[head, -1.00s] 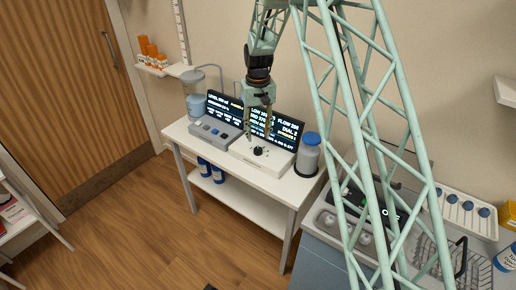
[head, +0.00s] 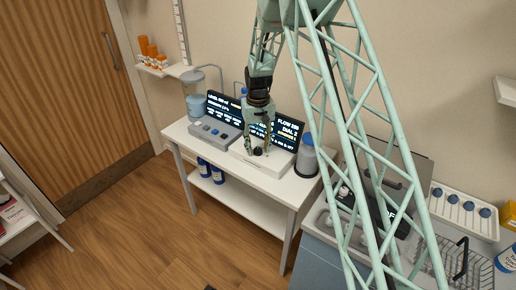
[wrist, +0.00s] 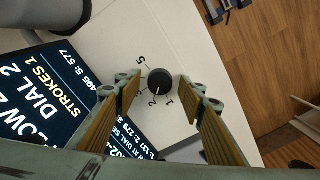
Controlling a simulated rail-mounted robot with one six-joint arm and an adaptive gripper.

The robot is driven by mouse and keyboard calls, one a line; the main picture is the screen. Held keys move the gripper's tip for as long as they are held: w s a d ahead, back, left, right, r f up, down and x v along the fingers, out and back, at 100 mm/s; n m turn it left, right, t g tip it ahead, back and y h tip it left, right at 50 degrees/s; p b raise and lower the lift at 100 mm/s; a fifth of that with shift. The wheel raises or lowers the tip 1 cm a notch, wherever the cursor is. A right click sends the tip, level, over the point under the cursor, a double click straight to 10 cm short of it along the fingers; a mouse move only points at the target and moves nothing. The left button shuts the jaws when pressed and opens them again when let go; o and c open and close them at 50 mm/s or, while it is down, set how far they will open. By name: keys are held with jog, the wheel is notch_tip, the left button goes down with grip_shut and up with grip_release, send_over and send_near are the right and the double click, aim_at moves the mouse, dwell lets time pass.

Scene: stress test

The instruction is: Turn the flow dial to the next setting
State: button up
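The flow dial (wrist: 160,82) is a round black knob on a white box (head: 270,164), with numbers printed around it. In the wrist view its light pointer mark appears to face the 2. The dial (head: 257,151) looks small in the head view. My gripper (head: 258,147) points down over the box with its fingers apart. In the wrist view one finger is left of the dial and the other right, with a gap visible on both sides. My gripper is open and holds nothing. The dark display (wrist: 45,95) reads DIAL 2 and STROKES 1.
A grey box with blue buttons (head: 215,131) stands left of the white box on the white table (head: 240,178). A blue-capped bottle (head: 307,160) is close on the right. The display stands behind. A sink and rack (head: 455,262) are further right.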

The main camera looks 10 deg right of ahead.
jog(key=c, duration=0.9)
jog(key=shift+n, duration=0.5)
jog(key=n, duration=0.3)
jog(key=shift+b, duration=0.4)
jog(key=shift+n, duration=1.9)
jog(key=o, duration=0.9)
